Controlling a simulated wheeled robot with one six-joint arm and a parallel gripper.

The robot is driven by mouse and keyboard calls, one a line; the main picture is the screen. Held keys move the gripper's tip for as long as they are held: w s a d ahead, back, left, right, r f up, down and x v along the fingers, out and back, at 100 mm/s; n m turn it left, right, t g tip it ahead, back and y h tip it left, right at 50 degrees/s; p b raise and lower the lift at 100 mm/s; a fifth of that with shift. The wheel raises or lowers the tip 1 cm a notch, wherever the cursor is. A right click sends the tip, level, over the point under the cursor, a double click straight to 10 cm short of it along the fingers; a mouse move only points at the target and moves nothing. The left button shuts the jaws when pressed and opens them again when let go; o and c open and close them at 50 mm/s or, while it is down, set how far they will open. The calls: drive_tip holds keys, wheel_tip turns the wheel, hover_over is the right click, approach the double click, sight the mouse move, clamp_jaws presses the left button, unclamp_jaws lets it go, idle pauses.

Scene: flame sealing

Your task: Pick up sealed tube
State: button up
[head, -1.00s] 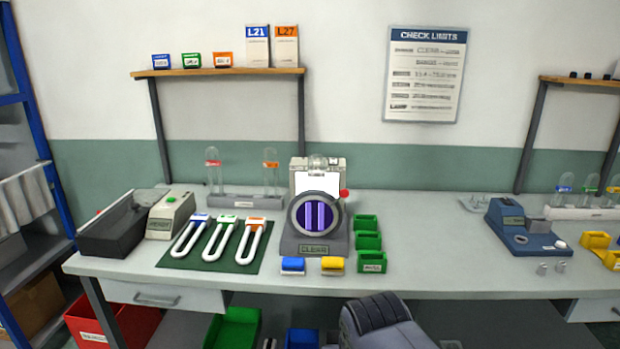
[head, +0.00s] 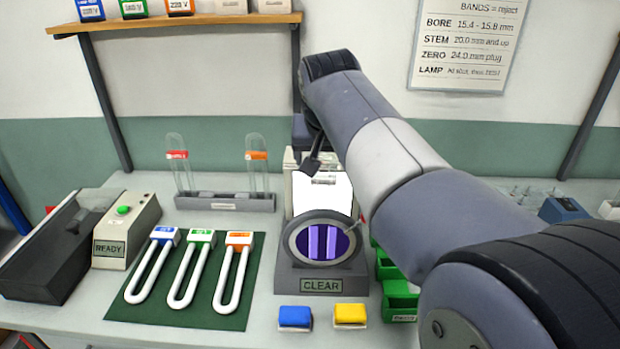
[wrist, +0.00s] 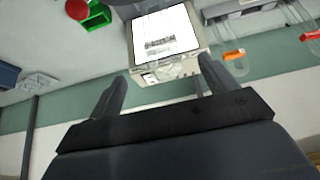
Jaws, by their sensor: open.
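A small clear glass tube (head: 324,179) lies at the top of the grey viewer (head: 320,274), above its white panel. It shows faintly in the wrist view (wrist: 172,70), near the opening between my fingers; its full shape is hard to make out. My gripper (head: 312,152) is above and behind the viewer's top, open and empty. In the wrist view its two fingers (wrist: 160,88) are spread apart. Two more clear tubes stand upright in the grey rack (head: 230,203), one with a red band (head: 177,155) and one with an orange band (head: 257,156).
The viewer reads CLEAR, with purple stripes in its round window. A green mat (head: 190,315) with U-shaped tools lies left of it, beside the READY box (head: 128,232). Blue (head: 295,317) and yellow (head: 350,315) blocks sit in front; green bins (head: 399,297) stand right, partly behind my arm.

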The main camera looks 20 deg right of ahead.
sight(324, 177)
drive_tip(key=p+x, duration=0.1)
drive_tip(key=x, duration=0.9)
drive_tip(key=shift+w+f, duration=0.15)
drive_tip(key=shift+w, duration=0.15)
drive_tip(key=shift+c, duration=0.3)
